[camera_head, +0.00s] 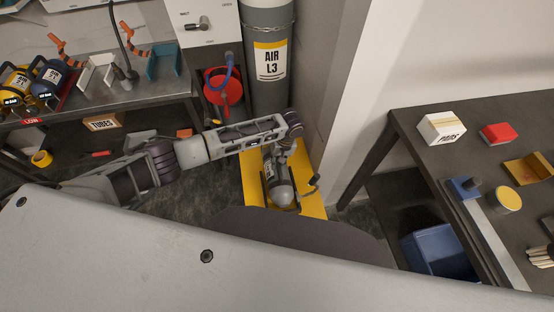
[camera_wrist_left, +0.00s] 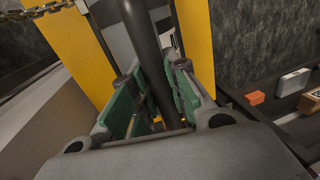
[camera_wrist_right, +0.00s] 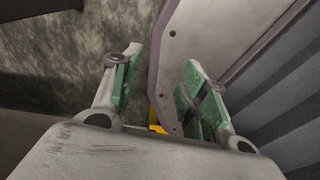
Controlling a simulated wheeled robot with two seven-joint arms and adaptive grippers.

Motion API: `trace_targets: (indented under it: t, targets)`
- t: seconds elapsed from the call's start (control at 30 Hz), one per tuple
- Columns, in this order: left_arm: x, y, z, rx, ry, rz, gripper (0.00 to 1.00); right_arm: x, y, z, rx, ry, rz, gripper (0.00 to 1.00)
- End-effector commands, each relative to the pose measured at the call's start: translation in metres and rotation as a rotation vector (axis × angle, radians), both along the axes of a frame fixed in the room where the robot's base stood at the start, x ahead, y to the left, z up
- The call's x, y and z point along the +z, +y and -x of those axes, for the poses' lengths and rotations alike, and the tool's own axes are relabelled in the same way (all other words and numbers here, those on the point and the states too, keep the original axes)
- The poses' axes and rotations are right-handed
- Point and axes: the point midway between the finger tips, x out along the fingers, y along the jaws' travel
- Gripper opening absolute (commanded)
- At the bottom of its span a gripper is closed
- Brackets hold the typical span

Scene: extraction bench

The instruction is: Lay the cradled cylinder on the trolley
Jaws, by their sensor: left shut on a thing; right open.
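A grey cylinder (camera_head: 281,194) with a pale label and a rounded end lies lengthwise over the yellow trolley (camera_head: 312,205) in the head view. Whether it rests on the trolley or hangs just above it, I cannot tell. My left gripper (camera_head: 279,150) is at the cylinder's far end. In the left wrist view its green pads (camera_wrist_left: 158,95) are shut on a dark bar (camera_wrist_left: 145,50), with yellow surface on both sides. The cradle is mostly hidden by the arm. My right gripper (camera_wrist_right: 160,90) is open and empty, outside the head view.
A chained tall cylinder marked AIR L3 (camera_head: 270,62) stands behind the trolley, beside a wall. A metal bench (camera_head: 140,92) is at the left. A dark table (camera_head: 425,160) with a white box (camera_head: 441,128) is at the right, a blue bin (camera_head: 440,250) beneath it.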

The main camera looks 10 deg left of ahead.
Motion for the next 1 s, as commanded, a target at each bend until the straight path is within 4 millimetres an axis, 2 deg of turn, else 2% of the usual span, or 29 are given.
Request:
trace_targets:
  t: [0.33,0.73,1.0]
  targets:
    - [-0.011,-0.001,-0.003,0.001,-0.007,0.003,0.00,-0.004,-0.002,0.000,0.001,-0.001,0.003,0.43]
    - [-0.019,-0.001,-0.003,0.000,-0.007,0.003,0.00,-0.006,-0.016,-0.002,0.002,-0.004,0.017,0.43]
    - [-0.019,-0.001,-0.003,0.000,-0.007,0.003,0.00,-0.006,-0.013,-0.003,0.001,-0.004,0.014,0.43]
